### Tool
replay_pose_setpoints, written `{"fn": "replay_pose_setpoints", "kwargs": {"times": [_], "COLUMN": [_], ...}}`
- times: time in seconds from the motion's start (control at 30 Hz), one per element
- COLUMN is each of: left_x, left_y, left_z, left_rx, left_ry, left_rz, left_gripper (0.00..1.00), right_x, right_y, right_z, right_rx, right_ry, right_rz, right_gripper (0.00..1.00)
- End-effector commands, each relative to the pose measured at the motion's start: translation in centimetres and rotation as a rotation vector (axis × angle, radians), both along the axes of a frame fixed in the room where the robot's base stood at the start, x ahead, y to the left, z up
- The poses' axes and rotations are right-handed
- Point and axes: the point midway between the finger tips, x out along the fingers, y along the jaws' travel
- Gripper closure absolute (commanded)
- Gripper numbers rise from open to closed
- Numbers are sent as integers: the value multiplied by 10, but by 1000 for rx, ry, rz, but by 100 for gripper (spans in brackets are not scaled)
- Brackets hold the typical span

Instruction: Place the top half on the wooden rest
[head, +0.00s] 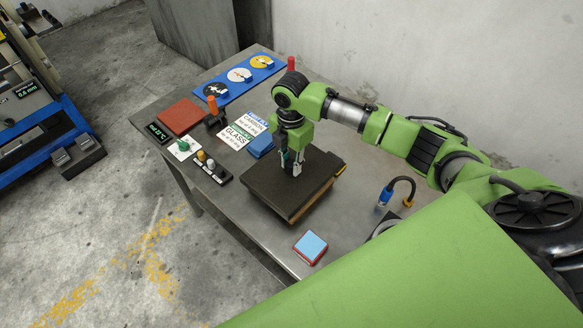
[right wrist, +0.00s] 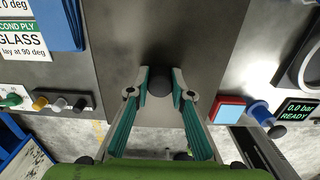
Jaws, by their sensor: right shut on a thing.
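The top half (head: 268,184) is a dark, flat, square plate near the middle of the metal table in the head view. My right gripper (head: 291,166) points down over it and is shut on its dark knob (right wrist: 160,82). The plate also fills the upper middle of the right wrist view (right wrist: 170,30). A brownish edge (head: 316,203) shows under the plate's right front side; it may be the wooden rest, mostly hidden by the plate. I cannot tell whether the plate touches what is below. My left gripper is not in view.
The metal table (head: 263,236) also carries a red-brown square (head: 180,117), ply labels (head: 236,135), a blue stack (head: 261,145), a knob panel (head: 208,167) and a blue dial board (head: 238,78). A light-blue block with red sides (head: 310,245) lies near the front edge. A hose (head: 404,183) is at right.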

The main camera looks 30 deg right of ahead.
Motion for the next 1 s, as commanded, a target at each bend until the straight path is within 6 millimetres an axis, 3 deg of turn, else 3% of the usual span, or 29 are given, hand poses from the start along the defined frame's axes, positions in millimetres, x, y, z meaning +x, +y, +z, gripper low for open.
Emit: {"fn": "replay_pose_setpoints", "kwargs": {"times": [0.2,0.63,0.67,0.7,1.0], "left_x": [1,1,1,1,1], "left_y": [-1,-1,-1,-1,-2], "left_z": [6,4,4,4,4], "left_rx": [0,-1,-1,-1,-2], "left_ry": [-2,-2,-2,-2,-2], "left_rz": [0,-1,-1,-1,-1], "left_gripper": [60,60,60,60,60], "right_x": [0,1,0,0,0], "right_y": [0,0,0,0,0], "right_z": [-26,-33,-33,-33,-33], "right_rx": [0,0,-1,-1,-1], "right_ry": [0,-2,0,0,0], "right_rz": [-1,-1,0,0,-1], "right_gripper": [100,100,72,62,62]}}
